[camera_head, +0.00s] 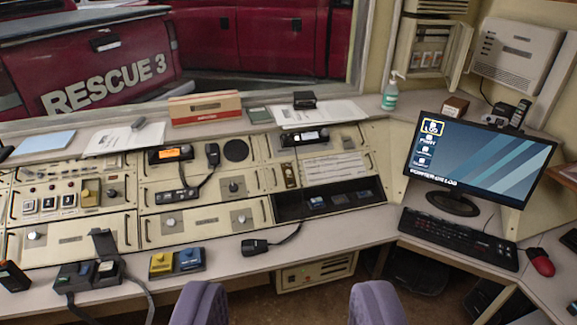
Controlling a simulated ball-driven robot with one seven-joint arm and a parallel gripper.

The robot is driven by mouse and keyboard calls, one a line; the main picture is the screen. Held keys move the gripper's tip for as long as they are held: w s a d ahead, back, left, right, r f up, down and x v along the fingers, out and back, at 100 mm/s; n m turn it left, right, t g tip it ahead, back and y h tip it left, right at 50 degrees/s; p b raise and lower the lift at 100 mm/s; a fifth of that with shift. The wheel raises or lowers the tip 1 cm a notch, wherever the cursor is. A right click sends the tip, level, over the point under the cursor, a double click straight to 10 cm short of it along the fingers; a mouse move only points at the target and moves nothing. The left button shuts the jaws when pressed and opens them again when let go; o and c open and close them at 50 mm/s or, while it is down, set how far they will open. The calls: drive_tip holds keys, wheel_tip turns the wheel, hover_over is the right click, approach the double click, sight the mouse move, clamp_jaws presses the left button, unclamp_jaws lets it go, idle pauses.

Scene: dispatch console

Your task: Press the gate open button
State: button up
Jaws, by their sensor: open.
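No button can be read as the gate open button; labels are too small. Several small keys sit in a dark recess (290,208) at centre right. On the desk's front ledge lie a yellow-topped box (162,264) and a blue-topped box (190,260), side by side. To their left is a black unit with an upright part (103,243) and small light and dark tops. My gripper is not in view.
Two purple chair backs (201,303) stand at the front. A handset (255,246) lies on the ledge. A monitor (481,158), keyboard (458,238) and red mouse (539,262) are at the right. A sanitizer bottle (391,97) and papers (318,114) line the back shelf.

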drive_tip(key=shift+s, duration=0.1)
drive_tip(key=shift+c, duration=0.2)
clamp_jaws()
idle(1.5)
